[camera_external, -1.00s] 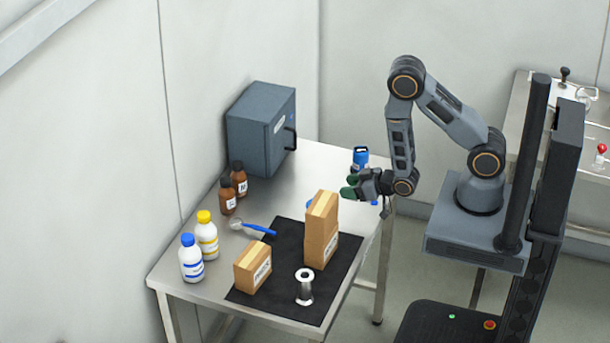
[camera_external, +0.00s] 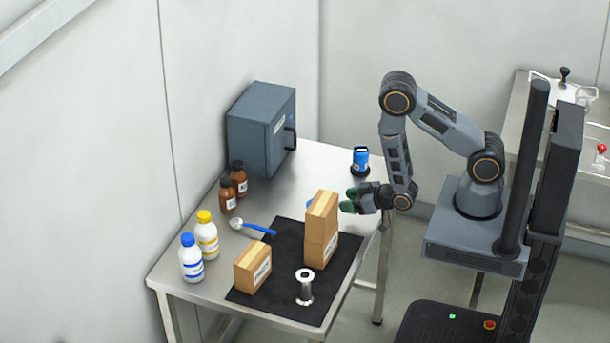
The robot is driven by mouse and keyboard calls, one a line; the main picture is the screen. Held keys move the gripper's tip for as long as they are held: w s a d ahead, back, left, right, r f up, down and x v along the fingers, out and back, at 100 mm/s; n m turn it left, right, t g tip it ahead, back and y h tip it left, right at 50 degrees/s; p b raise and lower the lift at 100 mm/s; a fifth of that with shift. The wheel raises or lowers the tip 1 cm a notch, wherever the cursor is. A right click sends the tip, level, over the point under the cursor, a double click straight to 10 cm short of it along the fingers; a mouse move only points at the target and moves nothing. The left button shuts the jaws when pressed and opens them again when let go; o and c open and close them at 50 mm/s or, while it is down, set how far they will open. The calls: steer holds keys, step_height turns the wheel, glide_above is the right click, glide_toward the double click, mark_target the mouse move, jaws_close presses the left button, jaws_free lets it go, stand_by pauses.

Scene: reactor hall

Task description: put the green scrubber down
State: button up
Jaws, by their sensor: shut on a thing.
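The green scrubber (camera_external: 348,206) shows only as a small dark green piece at the tip of my gripper (camera_external: 353,199). My gripper is shut on it and points left, at the right side of the table (camera_external: 190,287). The scrubber is just right of and behind the stacked cardboard boxes. Most of it is hidden by the fingers, and I cannot tell how high above the table it is.
Stacked boxes (camera_external: 320,230) and a single box (camera_external: 252,268) stand on a black mat (camera_external: 287,237) with a metal spool (camera_external: 304,286). A blue container (camera_external: 360,161) stands behind my gripper. Bottles (camera_external: 207,235) and a grey cabinet (camera_external: 262,130) line the left side. Bare tabletop lies between cabinet and mat.

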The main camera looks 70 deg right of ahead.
mark_target(347, 217)
step_height(347, 217, down, 4)
steer(key=shift+r, duration=0.2)
steer(key=shift+f, duration=0.25)
steer(key=shift+f+b, duration=0.3)
steer(key=o, duration=0.9)
steer(key=shift+r, duration=0.1)
steer(key=shift+r+p, duration=0.1)
steer(key=shift+p, duration=0.45)
